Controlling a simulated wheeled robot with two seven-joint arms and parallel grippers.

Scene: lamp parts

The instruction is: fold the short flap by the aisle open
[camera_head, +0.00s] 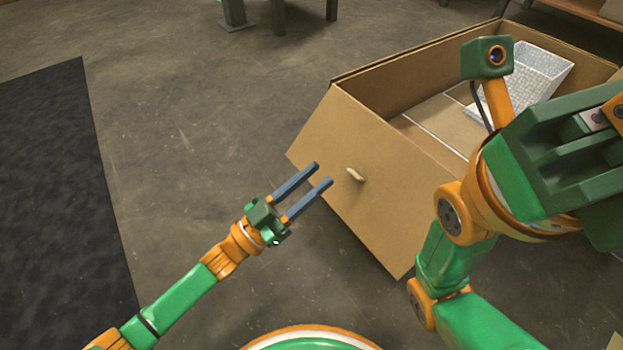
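The cardboard box (427,82) stands open on the floor at upper right. Its short flap (370,205), on the side facing the open floor, slopes outward and down from the box's rim. A small light tab (355,175) sticks out near the flap's middle. My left gripper (323,173) is open and empty, its two blue-grey fingers pointing at the flap's face. The fingertips overlap the flap's lower left part in the picture; I cannot tell whether they touch it. My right arm covers the near right part of the box. I see no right fingers.
A white textured tray (538,72) lies inside the box. A dark mat (55,190) lies at the left. Grey floor (200,130) is clear between mat and box. Dark furniture legs (332,10) stand at the top.

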